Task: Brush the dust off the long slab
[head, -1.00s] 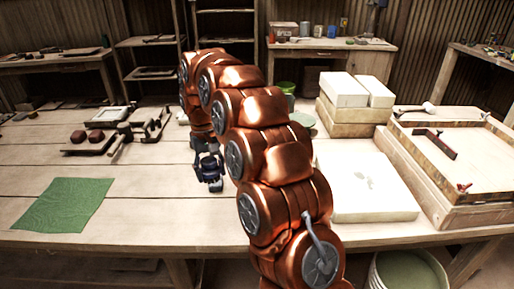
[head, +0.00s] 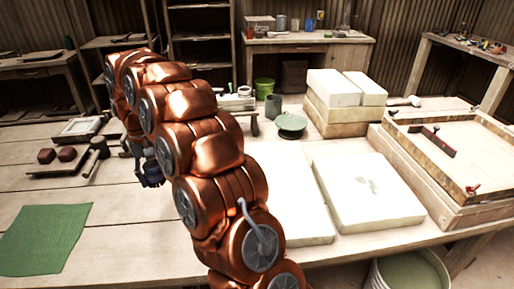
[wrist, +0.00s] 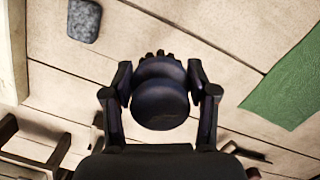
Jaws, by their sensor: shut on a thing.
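My gripper (head: 150,172) is over the left part of the bench, left of the slabs. In the wrist view my gripper (wrist: 160,100) is shut on a dark, rounded thing (wrist: 160,95) with short dark tips at its far end, which looks like the brush. Two pale flat slabs lie side by side on the bench. The left slab (head: 306,215) is partly hidden behind my arm, so its full length cannot be told. The right slab (head: 352,205) shows whole, with a faint grey patch on top. No dust shows clearly on the left slab.
A green cloth (head: 45,240) lies at the front left, also in the wrist view (wrist: 288,88). A grey block (wrist: 84,20) lies on the planks. Stacked pale blocks (head: 335,95), a green dish (head: 290,124) and a wooden frame (head: 450,195) stand right. Bare planks surround the gripper.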

